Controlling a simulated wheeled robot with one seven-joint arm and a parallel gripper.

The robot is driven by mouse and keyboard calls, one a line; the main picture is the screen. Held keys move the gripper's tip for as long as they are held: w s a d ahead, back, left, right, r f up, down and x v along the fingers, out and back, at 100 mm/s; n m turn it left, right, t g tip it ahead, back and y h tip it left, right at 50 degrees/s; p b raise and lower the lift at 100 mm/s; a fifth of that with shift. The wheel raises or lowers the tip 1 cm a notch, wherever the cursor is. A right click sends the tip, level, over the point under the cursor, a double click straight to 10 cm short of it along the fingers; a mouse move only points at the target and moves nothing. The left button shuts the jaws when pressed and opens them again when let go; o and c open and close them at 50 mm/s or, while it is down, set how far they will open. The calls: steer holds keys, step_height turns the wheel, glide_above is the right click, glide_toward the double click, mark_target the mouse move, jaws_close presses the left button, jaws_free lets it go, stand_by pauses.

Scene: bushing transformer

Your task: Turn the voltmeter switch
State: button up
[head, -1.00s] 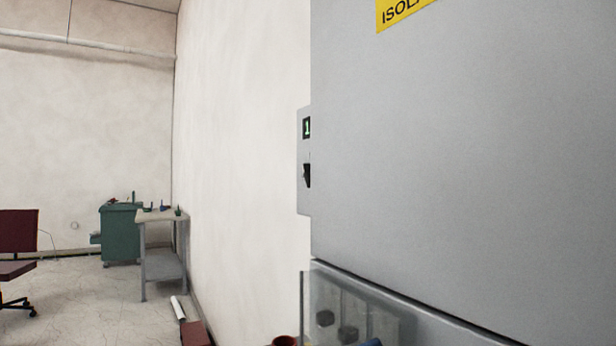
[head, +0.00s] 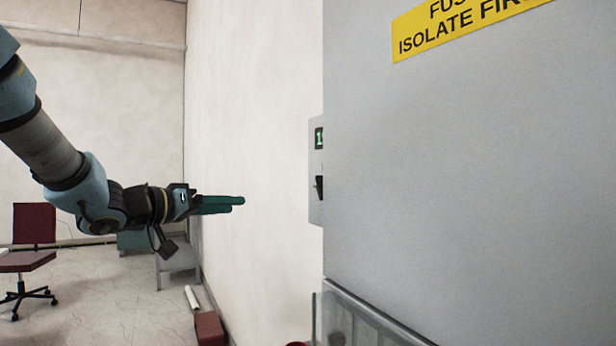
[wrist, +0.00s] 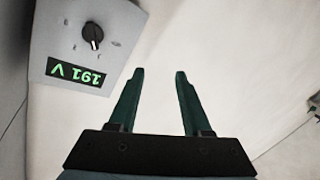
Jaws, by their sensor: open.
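The voltmeter box (head: 314,205) is a grey panel on the wall, seen edge-on beside the large grey cabinet. Its black rotary switch (head: 319,187) sits below a green lit display (head: 319,138). In the wrist view the box (wrist: 60,20) appears upside down, with the black knob (wrist: 92,36) and a display (wrist: 76,75) showing 191 V in green. My gripper (head: 238,204) points right toward the box, left of it and apart from it. In the wrist view my gripper (wrist: 158,72) is open and empty, with bare wall between its fingers; the knob is up and left of them.
The large grey cabinet (head: 470,190) with a yellow label (head: 455,28) fills the right side. A transparent guard (head: 350,315) is at its base. A red box (head: 209,328), a table (head: 178,262) and a chair (head: 33,240) stand at left. The space between gripper and box looks clear.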

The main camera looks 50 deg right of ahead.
mark_target(317, 186)
steer(key=s+d+r+m+g, duration=0.35)
steer(key=s+g, duration=0.25)
steer(key=s, duration=0.3)
steer(key=p+x, duration=0.4)
steer(key=x, duration=0.5)
steer(key=shift+s+d, duration=0.2)
steer(key=shift+d, duration=0.15)
jaws_close()
